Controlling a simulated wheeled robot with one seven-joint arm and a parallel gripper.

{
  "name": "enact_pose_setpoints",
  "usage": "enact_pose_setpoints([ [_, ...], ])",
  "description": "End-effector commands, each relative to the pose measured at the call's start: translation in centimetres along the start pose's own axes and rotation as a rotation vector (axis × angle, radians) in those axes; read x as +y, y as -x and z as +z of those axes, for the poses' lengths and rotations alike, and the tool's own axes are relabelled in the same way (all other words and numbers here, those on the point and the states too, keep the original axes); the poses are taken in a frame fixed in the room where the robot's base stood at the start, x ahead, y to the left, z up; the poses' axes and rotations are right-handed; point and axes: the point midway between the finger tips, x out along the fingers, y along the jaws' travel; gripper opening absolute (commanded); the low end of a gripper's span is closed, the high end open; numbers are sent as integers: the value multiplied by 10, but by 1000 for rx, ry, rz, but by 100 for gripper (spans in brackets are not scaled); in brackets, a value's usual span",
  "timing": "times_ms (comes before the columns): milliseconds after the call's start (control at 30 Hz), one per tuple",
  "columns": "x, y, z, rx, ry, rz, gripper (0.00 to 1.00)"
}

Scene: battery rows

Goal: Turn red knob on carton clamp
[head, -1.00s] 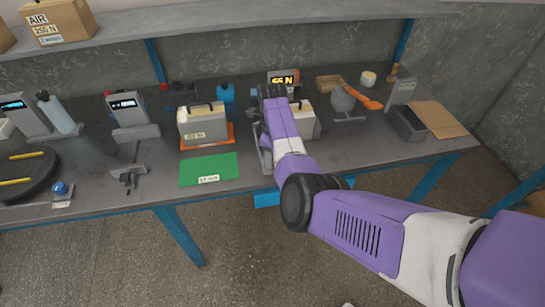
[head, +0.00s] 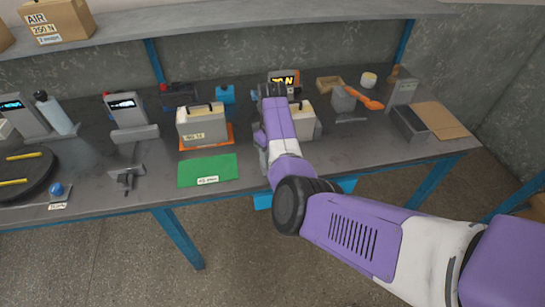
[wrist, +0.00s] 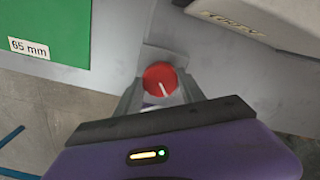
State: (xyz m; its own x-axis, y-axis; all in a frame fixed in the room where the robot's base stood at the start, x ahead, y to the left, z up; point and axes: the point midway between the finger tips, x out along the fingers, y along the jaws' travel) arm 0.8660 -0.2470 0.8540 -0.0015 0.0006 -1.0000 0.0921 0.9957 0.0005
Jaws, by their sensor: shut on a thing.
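In the head view the knob is hidden behind my purple and white arm. The carton clamp there has an orange-lit display (head: 284,81) that seems to read 70 N, though the digits are small. A pale carton (head: 301,120) stands just right of my arm and is partly covered by it.
A green mat (head: 208,170) lies left of my arm, and its 65 mm label shows in the wrist view. Another pale carton (head: 203,124) stands behind it on an orange base. An orange-handled tool (head: 368,102) and an open grey box (head: 410,124) are at right.

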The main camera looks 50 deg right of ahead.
Motion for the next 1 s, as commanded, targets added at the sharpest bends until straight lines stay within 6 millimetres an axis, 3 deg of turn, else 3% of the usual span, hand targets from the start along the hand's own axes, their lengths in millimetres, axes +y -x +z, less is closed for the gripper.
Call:
enact_pose_setpoints([
  [333,0,3,3,-7,0,-1,6],
  [367,0,3,3,-7,0,-1,52],
  [433,0,3,2,-6,0,-1,66],
  [467,0,2,2,-6,0,-1,68],
  [800,0,3,1,-3,0,-1,68],
  [1000,0,28,2,-6,-1,-2,68],
])
